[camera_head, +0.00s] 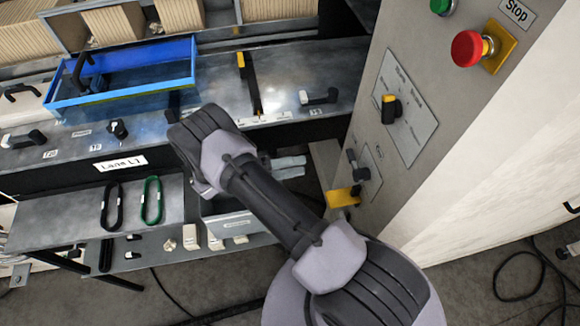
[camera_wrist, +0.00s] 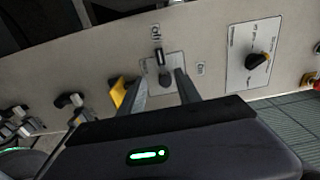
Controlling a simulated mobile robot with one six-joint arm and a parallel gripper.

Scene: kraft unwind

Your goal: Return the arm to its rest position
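My arm reaches forward from the lower right of the head view, its wrist bent over the bench edge. My gripper (camera_head: 300,167) is to the left of the grey control cabinet (camera_head: 437,75), its two pale fingers pointing right towards it. In the wrist view my gripper (camera_wrist: 161,84) is open, with a clear gap between the fingers and nothing held. A small dark switch (camera_wrist: 165,79) on a pale plate shows between the fingers. I cannot tell whether the fingers touch the panel. The wrist hides part of the bench.
The cabinet carries a yellow handle (camera_head: 343,197), a black and yellow rotary switch (camera_head: 390,108) and a red stop button (camera_head: 468,48). A blue tray (camera_head: 125,92) stands on the metal bench (camera_head: 200,130). Green and black loops (camera_head: 151,200) lie on a lower shelf. Cables lie on the floor.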

